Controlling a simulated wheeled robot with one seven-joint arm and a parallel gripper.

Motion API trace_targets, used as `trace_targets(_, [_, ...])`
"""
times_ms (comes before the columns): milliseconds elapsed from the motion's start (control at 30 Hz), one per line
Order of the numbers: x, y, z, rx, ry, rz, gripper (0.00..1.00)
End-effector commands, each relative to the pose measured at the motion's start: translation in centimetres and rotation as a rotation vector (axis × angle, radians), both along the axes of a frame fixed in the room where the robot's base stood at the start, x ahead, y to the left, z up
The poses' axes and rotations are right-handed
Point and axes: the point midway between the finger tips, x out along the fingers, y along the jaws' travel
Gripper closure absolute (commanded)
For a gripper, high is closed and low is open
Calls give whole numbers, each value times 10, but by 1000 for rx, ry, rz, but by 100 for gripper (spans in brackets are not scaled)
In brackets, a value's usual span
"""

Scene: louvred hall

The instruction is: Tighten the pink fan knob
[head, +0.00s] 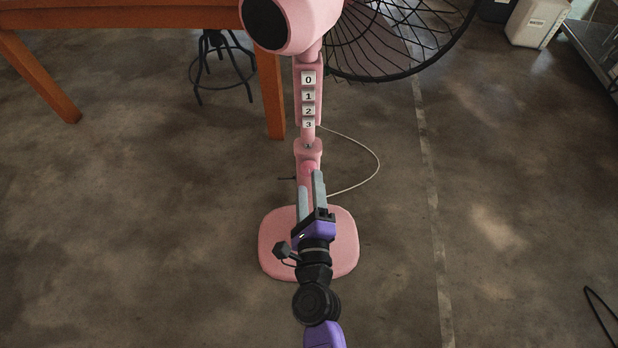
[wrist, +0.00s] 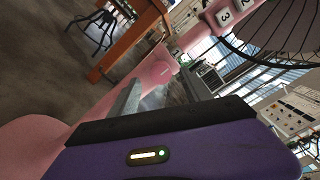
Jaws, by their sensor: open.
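A pink fan stands on the floor in the head view, with a pink base (head: 345,240), an upright post and buttons marked 0 to 3 (head: 308,97). The pink fan knob (head: 307,168) is on the post below the buttons. In the wrist view the fingers (wrist: 160,84) lie to either side of the knob's line. I cannot tell whether they touch it.
An orange table (head: 150,18) and a dark stool (head: 222,65) stand behind at the left. The black fan cage (head: 400,40) juts out to the upper right. A white cord (head: 375,165) loops right of the post.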

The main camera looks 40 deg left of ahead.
Motion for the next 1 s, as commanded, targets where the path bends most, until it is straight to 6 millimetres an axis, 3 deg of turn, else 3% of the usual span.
trace_targets(333, [-33,-30,-1,1,2,0,44])
trace_targets(1000, [-36,-33,0,0,1,-1,44])
